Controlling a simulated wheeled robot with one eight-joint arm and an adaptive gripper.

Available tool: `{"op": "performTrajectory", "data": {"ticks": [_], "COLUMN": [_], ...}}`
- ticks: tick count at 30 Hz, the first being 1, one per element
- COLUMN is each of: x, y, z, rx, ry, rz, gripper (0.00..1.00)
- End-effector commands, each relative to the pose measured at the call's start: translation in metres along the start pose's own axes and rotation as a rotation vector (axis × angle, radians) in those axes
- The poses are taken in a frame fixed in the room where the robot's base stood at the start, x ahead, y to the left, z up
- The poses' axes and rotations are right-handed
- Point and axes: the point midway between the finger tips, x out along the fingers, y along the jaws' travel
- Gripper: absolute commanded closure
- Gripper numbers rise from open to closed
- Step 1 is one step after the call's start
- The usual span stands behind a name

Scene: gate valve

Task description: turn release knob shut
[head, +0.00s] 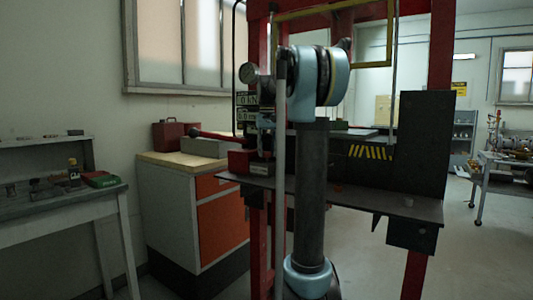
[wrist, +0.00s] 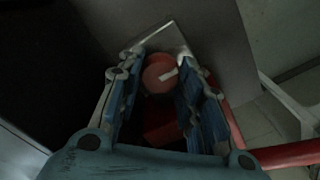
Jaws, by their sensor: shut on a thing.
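The release knob (wrist: 158,72) is a round red knob with a white mark across its face, seen in the wrist view. My gripper (wrist: 161,82) has its two blue-padded fingers on the left and right sides of the knob and is shut on it. The knob's face shows between the fingers near their tips. The white mark lies tilted, its right end higher. In the head view my own arm stands in front of the press, and I cannot make out the knob there.
A red press frame (head: 442,60) with a dark shelf (head: 390,205) stands ahead. A cabinet with orange drawers (head: 222,218) and a workbench (head: 60,212) stand left.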

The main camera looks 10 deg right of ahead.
Motion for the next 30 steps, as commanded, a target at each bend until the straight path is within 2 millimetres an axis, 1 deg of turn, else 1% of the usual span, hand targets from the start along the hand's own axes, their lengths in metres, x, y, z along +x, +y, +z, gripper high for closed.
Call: {"op": "performTrajectory", "data": {"ticks": [5,6,8,9,18,22,26,30], "x": [0.000,0.000,0.000,0.000,0.000,-0.006,-0.021,-0.046], "y": [0.000,0.000,0.000,0.000,0.000,0.000,0.000,0.000], "z": [-0.002,-0.002,-0.002,-0.002,0.000,0.000,-0.001,-0.001], "rx": [0.000,0.000,0.000,0.000,-0.001,-0.001,-0.001,-0.001], "ry": [0.005,0.005,0.004,0.003,0.001,0.001,0.000,0.000], "rz": [0.000,0.000,0.000,0.000,0.000,0.000,0.000,0.000], "gripper": [0.90,0.64,0.50,0.45,0.45,0.45,0.45,0.45]}}
